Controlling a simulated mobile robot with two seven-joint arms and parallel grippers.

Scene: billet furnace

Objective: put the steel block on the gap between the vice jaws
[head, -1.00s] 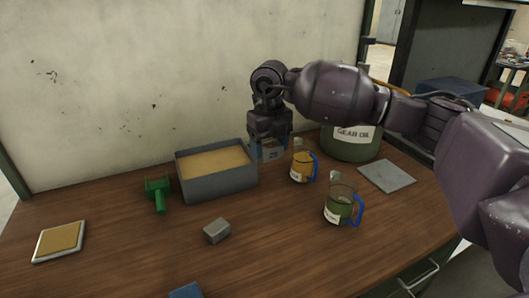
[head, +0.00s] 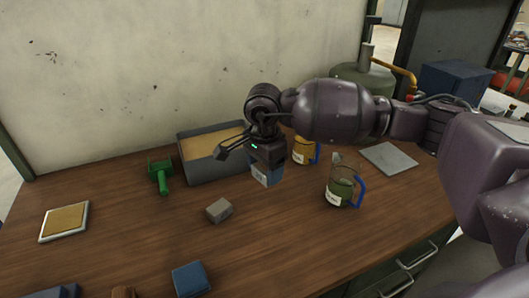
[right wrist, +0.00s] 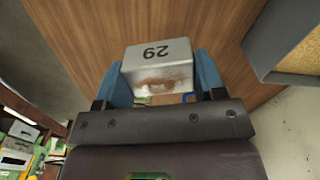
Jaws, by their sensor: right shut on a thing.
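My right gripper (head: 264,178) is shut on a silver-grey steel block, above the table to the right of the grey bin. In the right wrist view the steel block (right wrist: 158,66) sits between the two blue fingers (right wrist: 161,80); its top bears a printed number and its near side a reddish-brown and white smear. In the head view the gripper mostly hides it. No vice jaws can be clearly made out; blue blocky parts (head: 190,279) show at the front edge of the picture, partly cut off. My left gripper is not in view.
A grey bin (head: 217,174) with tan filling stands by the wall, a green tool (head: 160,177) to its left. A small grey block (head: 219,210) lies mid-table. Two jugs with blue handles (head: 343,190) stand on the right. A tan-topped tray (head: 64,222) lies left. The front middle is mostly clear.

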